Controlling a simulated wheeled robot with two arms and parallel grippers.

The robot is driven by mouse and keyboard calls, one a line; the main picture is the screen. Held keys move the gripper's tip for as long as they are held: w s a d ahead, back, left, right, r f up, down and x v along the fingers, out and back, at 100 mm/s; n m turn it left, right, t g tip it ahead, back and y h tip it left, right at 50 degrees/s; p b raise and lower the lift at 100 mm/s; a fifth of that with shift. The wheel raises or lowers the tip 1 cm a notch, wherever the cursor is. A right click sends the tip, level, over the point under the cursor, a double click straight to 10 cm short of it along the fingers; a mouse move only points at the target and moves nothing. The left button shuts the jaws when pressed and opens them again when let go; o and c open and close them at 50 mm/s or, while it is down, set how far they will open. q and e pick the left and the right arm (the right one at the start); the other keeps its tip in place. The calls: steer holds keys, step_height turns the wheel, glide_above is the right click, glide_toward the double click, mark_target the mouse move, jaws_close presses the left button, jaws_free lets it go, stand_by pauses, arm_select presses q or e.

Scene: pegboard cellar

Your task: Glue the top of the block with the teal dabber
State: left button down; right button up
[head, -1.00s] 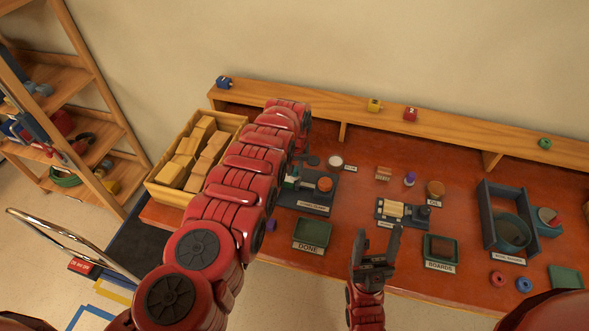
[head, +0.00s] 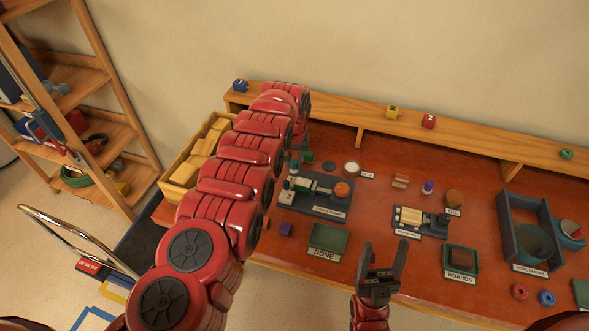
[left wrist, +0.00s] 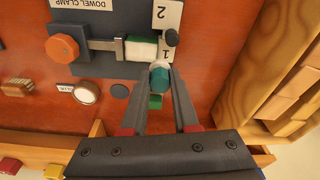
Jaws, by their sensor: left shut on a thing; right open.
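My left gripper (left wrist: 160,85) is shut on the teal dabber (left wrist: 159,76) in the left wrist view. The block (left wrist: 141,48), pale with a green side, lies in the dowel clamp (left wrist: 105,18), between the clamp's bar and the tag marked 1. The dabber is close beside the block's tag end; I cannot tell its height above the bench. In the head view the dowel clamp (head: 325,211) stands clear of my left arm, which largely hides my left gripper. My right gripper (head: 384,252) is open and empty, in front of the bench.
The glue pot (head: 351,168) stands behind the clamp, with a dark disc (head: 329,166) beside it. A green DONE tray (head: 328,238) is in front. A box of wooden blocks (head: 182,175) is at left. A second fixture (head: 420,221) and BOARDS tray (head: 461,259) are at right.

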arm_select(q)
steer(key=shift+w+a+r, duration=0.1)
steer(key=shift+a+r, duration=0.05)
steer(key=shift+r, duration=0.45)
steer(key=shift+w+a+r, duration=0.1)
steer(key=shift+r, duration=0.45)
steer(key=shift+s+d+r, duration=0.1)
steer(key=shift+s+r, duration=0.05)
steer(key=shift+r, duration=0.55)
